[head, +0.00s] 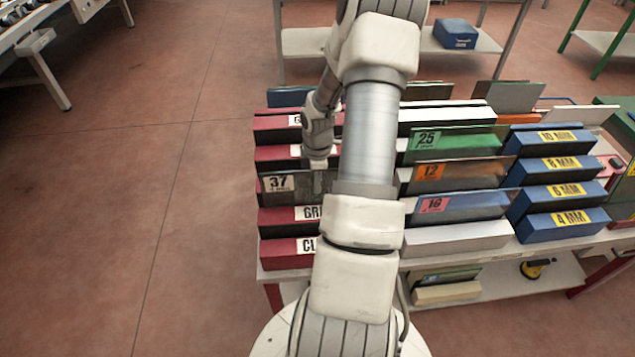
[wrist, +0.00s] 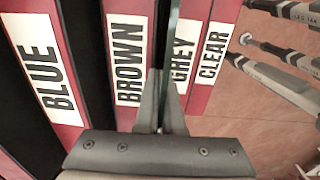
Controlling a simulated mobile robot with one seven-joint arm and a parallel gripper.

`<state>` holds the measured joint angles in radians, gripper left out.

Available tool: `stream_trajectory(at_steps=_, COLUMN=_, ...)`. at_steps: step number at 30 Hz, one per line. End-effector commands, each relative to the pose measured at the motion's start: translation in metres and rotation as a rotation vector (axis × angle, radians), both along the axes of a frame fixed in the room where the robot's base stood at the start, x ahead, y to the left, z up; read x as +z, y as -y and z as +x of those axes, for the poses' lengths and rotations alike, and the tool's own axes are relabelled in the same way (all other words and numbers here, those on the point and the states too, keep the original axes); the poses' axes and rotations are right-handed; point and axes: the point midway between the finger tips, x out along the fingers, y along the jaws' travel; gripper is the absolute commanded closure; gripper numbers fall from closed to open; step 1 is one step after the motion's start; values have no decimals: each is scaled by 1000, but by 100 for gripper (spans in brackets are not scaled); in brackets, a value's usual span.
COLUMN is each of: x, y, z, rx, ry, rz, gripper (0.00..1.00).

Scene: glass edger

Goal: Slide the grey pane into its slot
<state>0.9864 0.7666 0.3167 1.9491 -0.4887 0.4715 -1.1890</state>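The grey pane (head: 272,196) is a dark see-through sheet with a white "37" label, upright over the red slotted rack. In the wrist view its thin edge (wrist: 173,45) runs between my two fingers. My gripper (head: 318,182) is shut on its top edge. The rack's front labels include BLUE (wrist: 45,70), BROWN (wrist: 126,60), GREY (wrist: 181,60) and CLEAR (wrist: 213,53). From the wrist, the pane lines up between the BROWN and GREY labels and partly covers GREY. Whether its lower edge is inside a slot is hidden.
Right of my arm, panes labelled 25 (head: 428,140), 12 (head: 430,172) and 16 (head: 433,205) stand in other racks. Blue blocks (head: 560,221) with millimetre labels stand farther right. A lower shelf (head: 515,281) holds a yellow-black tool (head: 537,268). Open floor lies left.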

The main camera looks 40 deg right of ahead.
Motion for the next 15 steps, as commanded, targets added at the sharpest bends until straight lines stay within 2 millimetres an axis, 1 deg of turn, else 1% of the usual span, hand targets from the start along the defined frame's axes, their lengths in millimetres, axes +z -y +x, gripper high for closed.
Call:
stream_trajectory(at_steps=3, x=-1, y=0, z=1, rx=0, ry=2, rz=-1, gripper=100)
stream_trajectory(at_steps=9, x=-1, y=0, z=0, rx=0, ry=1, rz=-1, gripper=63)
stream_trajectory(at_steps=10, x=-1, y=0, z=0, rx=0, ry=1, rz=-1, gripper=60)
stream_trajectory(at_steps=15, x=-1, y=0, z=0, rx=0, ry=0, rz=0, gripper=60)
